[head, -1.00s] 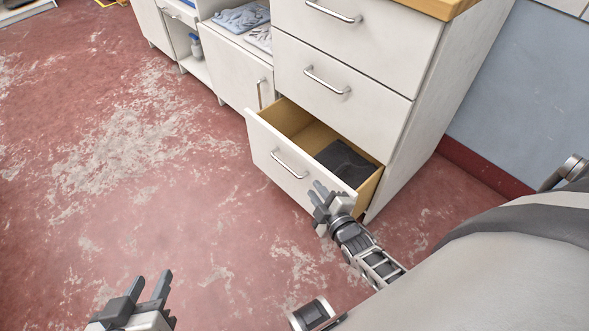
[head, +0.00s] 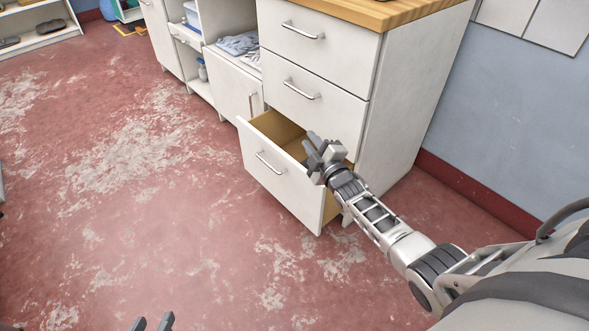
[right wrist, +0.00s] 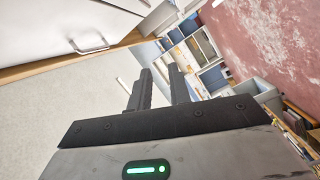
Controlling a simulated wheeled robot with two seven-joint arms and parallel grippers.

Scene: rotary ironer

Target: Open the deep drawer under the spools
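The deep bottom drawer (head: 282,179) of the white cabinet stands pulled out, with its tan inside showing and a metal bar handle (head: 270,163) on its front. My right gripper (head: 314,146) is over the right part of the open drawer, apart from the handle, and hides much of the inside. In the right wrist view its two fingers (right wrist: 160,88) are spread with nothing between them. My left gripper (head: 152,324) shows only its fingertips at the bottom edge, spread apart and empty. The spools are not in view.
Two shut drawers (head: 315,95) sit above the open one, under a wooden top (head: 385,12). A lower white cabinet (head: 230,85) with folded cloths stands to the left. A blue-grey wall (head: 500,110) is at right. The red floor (head: 150,220) in front is clear.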

